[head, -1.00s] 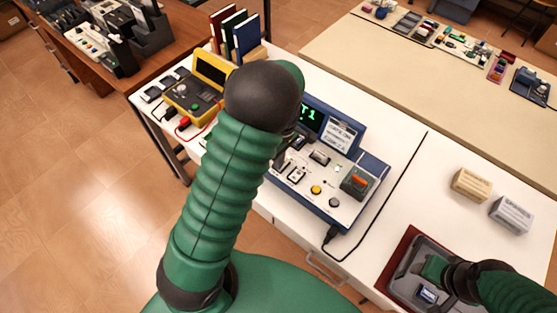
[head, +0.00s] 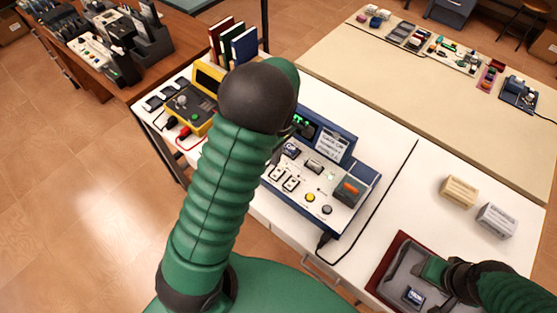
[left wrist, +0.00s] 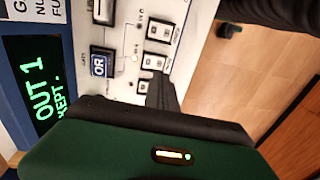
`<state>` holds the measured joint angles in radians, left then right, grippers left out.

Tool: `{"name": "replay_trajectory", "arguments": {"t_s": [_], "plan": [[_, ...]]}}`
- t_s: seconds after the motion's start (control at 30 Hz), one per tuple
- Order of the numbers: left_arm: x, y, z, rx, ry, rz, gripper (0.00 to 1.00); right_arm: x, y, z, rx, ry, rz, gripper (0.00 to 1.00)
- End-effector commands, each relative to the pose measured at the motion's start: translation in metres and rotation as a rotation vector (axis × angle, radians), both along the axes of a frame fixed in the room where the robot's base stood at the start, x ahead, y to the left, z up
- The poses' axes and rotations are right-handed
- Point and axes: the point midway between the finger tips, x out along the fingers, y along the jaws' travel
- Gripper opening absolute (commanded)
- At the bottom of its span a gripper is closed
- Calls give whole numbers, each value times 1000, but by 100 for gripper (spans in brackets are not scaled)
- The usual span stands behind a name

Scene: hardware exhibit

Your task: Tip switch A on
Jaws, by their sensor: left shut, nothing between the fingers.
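The console (head: 322,200) is a white sloped panel in a blue case, with rocker switches (head: 291,184) at its left. In the left wrist view white rocker switches (left wrist: 160,32) line the panel, with another rocker (left wrist: 155,62) nearer the fingers; their letters are too small to read, so I cannot tell which is A. My left gripper (left wrist: 165,92) is shut and empty, its dark fingertips at or just over the lowest rocker (left wrist: 145,87), which they partly hide; contact is unclear. In the head view my arm mostly hides this gripper. My right gripper (head: 434,270) is over the tray.
The console's green display (left wrist: 38,78) reads "OUT 1" and "KEPT". An "OR" block (left wrist: 103,63) sits on the panel. A yellow meter (head: 195,105) and books (head: 238,45) stand behind left. The red-rimmed tray (head: 385,265) and two small blocks (head: 459,191) are right.

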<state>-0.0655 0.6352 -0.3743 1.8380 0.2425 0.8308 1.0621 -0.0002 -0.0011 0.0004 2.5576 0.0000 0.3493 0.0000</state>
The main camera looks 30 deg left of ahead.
Motion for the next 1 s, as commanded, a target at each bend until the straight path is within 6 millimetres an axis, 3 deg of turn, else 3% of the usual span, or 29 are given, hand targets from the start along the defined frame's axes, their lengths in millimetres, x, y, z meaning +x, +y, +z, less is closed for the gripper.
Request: {"name": "replay_trajectory", "arguments": {"t_s": [0.2,0.4,0.9,1.0], "plan": [[-5,2,46,-2,-2,-2,0,-2,0,-7,0,5,-1,52],[-9,4,70,-4,1,-1,0,-2,0,-7,0,4,0,52],[-10,1,74,-2,3,-3,0,-2,0,-7,0,4,-1,52],[-16,-7,71,-19,-19,-100,0,-2,0,-6,0,4,-1,52]]}}
